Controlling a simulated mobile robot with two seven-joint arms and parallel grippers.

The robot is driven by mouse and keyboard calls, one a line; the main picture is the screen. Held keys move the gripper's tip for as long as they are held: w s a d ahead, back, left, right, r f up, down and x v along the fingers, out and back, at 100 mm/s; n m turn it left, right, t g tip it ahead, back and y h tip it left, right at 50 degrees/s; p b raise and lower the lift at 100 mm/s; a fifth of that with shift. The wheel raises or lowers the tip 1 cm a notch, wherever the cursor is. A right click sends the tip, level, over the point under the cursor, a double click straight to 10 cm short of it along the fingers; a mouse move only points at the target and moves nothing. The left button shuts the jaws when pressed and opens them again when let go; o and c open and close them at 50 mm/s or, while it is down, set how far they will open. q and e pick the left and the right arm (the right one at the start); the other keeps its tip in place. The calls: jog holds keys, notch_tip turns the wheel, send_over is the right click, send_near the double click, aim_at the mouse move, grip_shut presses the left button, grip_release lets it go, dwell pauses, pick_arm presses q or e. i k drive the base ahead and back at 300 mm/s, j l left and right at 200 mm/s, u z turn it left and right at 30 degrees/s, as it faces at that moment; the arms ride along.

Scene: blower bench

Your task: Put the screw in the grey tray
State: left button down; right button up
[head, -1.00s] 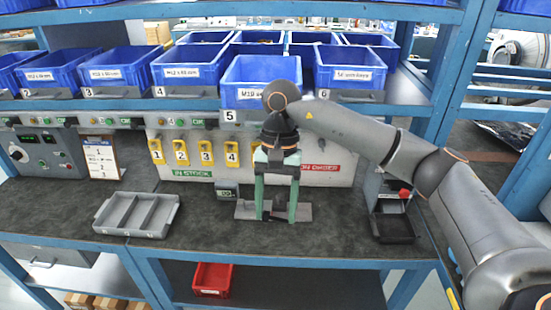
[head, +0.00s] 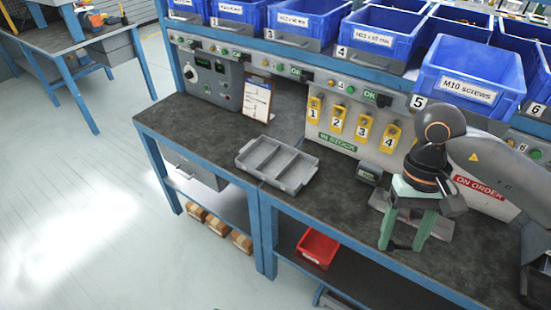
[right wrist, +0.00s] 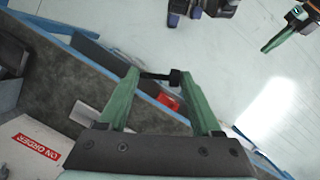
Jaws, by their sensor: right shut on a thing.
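My right gripper (head: 403,246) is shut on a small dark screw (right wrist: 161,76), which lies crosswise between the green fingertips in the right wrist view. In the head view it hangs near the bench's front edge, in front of a grey plate (head: 440,226). The grey tray (head: 262,178), with several open compartments, lies on the bench well to the left of the gripper. Its visible compartments look empty. What seems to be my left gripper (right wrist: 278,40) shows at the top right of the right wrist view; its jaw state is unclear. It is not in the head view.
Between tray and right gripper stands a small display box (head: 369,173); the dark bench top (head: 330,205) there is otherwise clear. Blue bins (head: 470,75) line the shelf above. A red bin (head: 318,247) sits on the lower shelf. Open floor (head: 90,220) lies left.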

aim_at(277, 166)
jog(key=i+j+z, duration=0.1)
jog(key=i+j, duration=0.35)
jog(key=j, duration=0.2)
jog(key=i+j+z, duration=0.25)
jog(key=i+j, duration=0.2)
jog(key=j, duration=0.3)
jog(key=i+j+z, duration=0.1)
jog(key=j, duration=0.3)
jog(key=i, duration=0.1)
